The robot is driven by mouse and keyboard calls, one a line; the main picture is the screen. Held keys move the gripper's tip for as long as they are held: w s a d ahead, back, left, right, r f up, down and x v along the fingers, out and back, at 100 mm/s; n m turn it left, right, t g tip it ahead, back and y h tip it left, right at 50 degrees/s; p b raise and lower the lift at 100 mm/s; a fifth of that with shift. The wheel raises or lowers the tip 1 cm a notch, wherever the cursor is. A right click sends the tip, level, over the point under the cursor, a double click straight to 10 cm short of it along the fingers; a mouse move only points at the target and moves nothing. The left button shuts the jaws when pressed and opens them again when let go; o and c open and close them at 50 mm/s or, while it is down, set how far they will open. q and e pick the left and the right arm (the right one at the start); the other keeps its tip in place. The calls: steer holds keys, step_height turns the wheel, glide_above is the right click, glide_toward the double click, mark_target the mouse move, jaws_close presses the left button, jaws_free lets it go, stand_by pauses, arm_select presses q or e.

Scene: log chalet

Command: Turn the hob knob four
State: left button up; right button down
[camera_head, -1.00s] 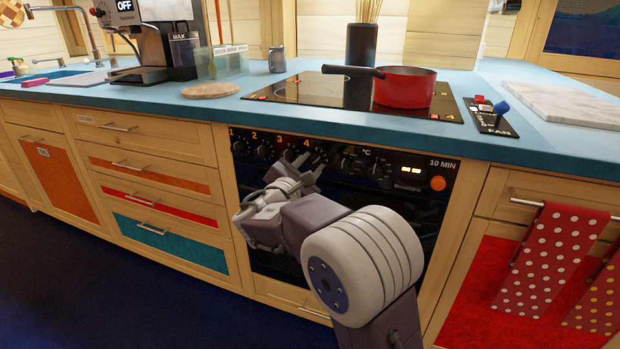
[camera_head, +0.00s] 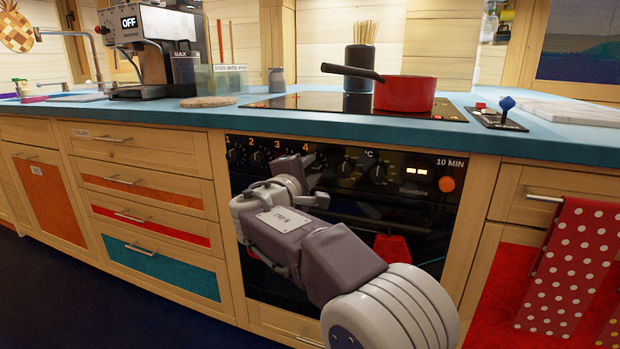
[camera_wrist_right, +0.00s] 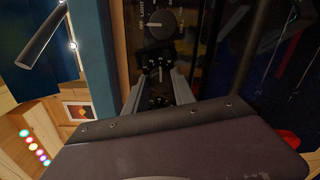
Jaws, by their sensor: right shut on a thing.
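Knob four is on the black oven front, below its orange label 4 (camera_head: 306,146) in the head view. My right gripper (camera_head: 304,163) is up against the panel there and hides the knob from the head view. In the right wrist view the two grey fingers (camera_wrist_right: 160,84) close around the dark hob knob (camera_wrist_right: 158,66), which has a pale mark on it. Knobs one (camera_head: 235,155), two (camera_head: 256,157) and three (camera_head: 277,158) stand in a row to the left. My left gripper is not in view.
Another knob (camera_wrist_right: 160,23), by the word LIGHT, is close beside the held one. The oven handle (camera_head: 375,219) runs below. Above, a red pan (camera_head: 405,94) stands on the hob, set back from the blue counter edge (camera_head: 400,137).

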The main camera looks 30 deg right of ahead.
steer(key=shift+f, duration=0.1)
stand_by(0.5)
steer(key=c, duration=1)
jaws_free()
steer(key=shift+c, duration=0.2)
steer(key=p+v, duration=0.3)
steer(key=v, duration=0.6)
